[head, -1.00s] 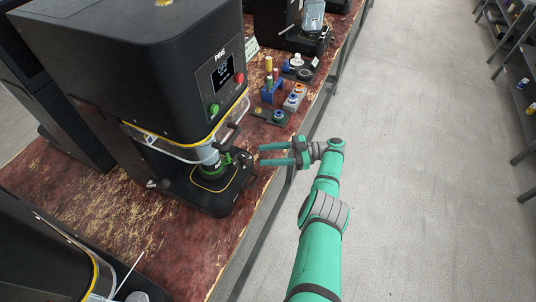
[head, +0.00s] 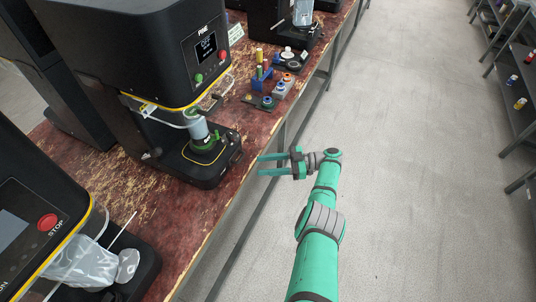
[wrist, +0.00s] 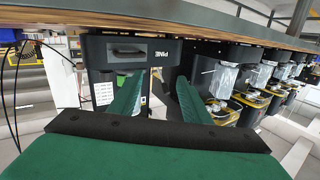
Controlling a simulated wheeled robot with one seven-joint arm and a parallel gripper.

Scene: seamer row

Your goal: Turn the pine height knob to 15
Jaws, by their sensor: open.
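The machine marked PINE (head: 130,60) is a black seamer on the bench, with a lit screen and green and red buttons. Its base (head: 228,162) carries a green ring (head: 207,144) around a pale cylinder. Small dark knob-like parts show at the base, but I cannot tell which is the height knob or read any scale. My gripper (head: 260,165) is open and empty, pointing left, right of the base and apart from it.
A second seamer with a STOP button (head: 48,221) and plastic bag stands at the near left. Coloured small parts in a blue holder (head: 262,80) sit beyond the PINE machine. The aisle floor (head: 420,150) is clear; shelving (head: 515,90) stands on the right.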

